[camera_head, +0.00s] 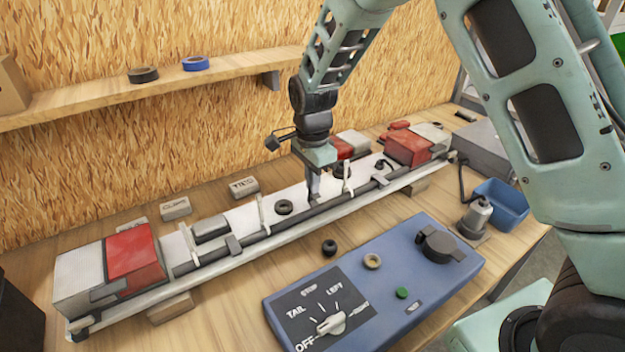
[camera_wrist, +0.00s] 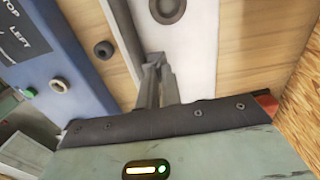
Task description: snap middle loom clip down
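A white trailer light bar (camera_head: 100,318) lies across the bench, with a dark loom (camera_head: 290,228) running along its front. A grey clip (camera_head: 233,244) sits on the loom at left and another grey clip (camera_head: 381,181) at right. My gripper (camera_head: 314,196) points down at the loom between these two, where the middle clip is hidden or cannot be told from the fingertips. In the wrist view my gripper's fingers (camera_wrist: 156,62) are close together beside the dark loom (camera_wrist: 119,22), with nothing clearly held between them.
A blue control box (camera_head: 385,275) with a dial stands in front of the bar. Thin white upright strips (camera_head: 262,214) rise along the bar. Red-and-white lamps (camera_head: 135,252) sit at its ends. A blue bin (camera_head: 502,203) is at right. A shelf (camera_head: 110,93) crosses the back wall.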

